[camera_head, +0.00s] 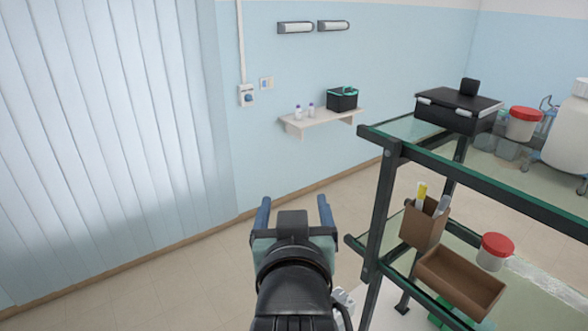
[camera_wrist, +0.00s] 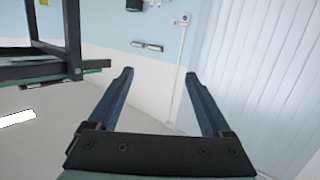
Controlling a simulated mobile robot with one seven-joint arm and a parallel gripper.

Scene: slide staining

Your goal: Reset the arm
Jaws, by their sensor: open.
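My gripper (camera_head: 294,212) stands at the bottom middle of the head view, left of the shelf rack, in free air. Its two blue fingers are spread apart with nothing between them. The wrist view also shows the open blue fingers of my gripper (camera_wrist: 157,80), with the pale wall behind them. My dark arm reaches up from the bottom edge of the head view.
A glass shelf rack (camera_head: 381,200) with a dark frame stands close on the right. It bears a black case (camera_head: 458,110), red-lidded jars (camera_head: 495,251) and a brown tray (camera_head: 459,281). A wall shelf (camera_head: 320,120) is behind. Vertical blinds (camera_head: 110,150) cover the left; floor there is clear.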

